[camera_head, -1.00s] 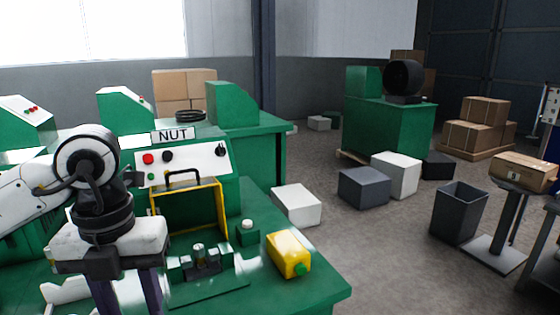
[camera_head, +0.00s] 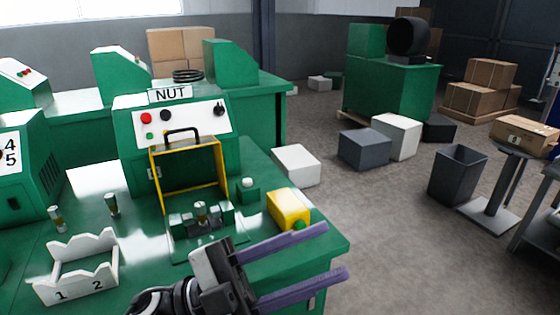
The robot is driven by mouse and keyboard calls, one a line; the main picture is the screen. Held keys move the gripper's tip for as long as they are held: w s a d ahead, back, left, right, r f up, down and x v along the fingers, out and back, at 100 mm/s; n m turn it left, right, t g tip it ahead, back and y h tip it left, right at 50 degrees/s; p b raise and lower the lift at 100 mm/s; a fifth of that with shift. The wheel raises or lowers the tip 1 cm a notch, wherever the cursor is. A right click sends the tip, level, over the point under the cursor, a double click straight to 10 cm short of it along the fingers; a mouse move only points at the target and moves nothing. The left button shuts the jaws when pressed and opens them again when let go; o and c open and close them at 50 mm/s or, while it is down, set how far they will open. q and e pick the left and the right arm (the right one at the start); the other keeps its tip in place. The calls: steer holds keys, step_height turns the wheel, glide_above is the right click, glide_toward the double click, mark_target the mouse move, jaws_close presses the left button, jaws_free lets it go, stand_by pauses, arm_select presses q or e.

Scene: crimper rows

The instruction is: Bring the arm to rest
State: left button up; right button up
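My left gripper (camera_head: 335,250) is in the bottom middle of the head view. Its two purple fingers are spread apart, with nothing between them, and point right. The wrist comes up from the bottom edge; most of the arm is out of frame. My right gripper is not in view.
The NUT machine (camera_head: 185,123) stands on the bench with a yellow guard frame (camera_head: 223,170) and a fixture (camera_head: 201,213) before it. A white rack (camera_head: 75,280) marked 1 and 2 and two small cylinders (camera_head: 112,205) are at left. Open floor lies right.

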arm_select(q)
steer(key=w+a+f+n+t+y, duration=0.4)
steer(key=a+f+n+t+y, duration=0.25)
steer(key=f+n, duration=0.35)
steer(key=w+a+f+n+t+y, duration=0.4)
steer(key=a+f+n+t+y, duration=0.1)
steer(key=f+n+t+y, duration=0.4)
steer(key=s+a+f+n+g+y, duration=0.2)
steer(key=s+a+f+n+g, duration=0.1)
steer(key=s+f, duration=0.6)
steer(key=s+a+f+n+g+y, duration=0.2)
steer(key=s+a+f+g, duration=0.3)
steer(key=s+f, duration=0.4)
step_height(320, 180, down, 7)
steer(key=shift+a+n+g, duration=0.4)
steer(key=shift+n+g, duration=0.25)
steer(key=shift+n, duration=0.15)
steer(key=shift+y, duration=0.25)
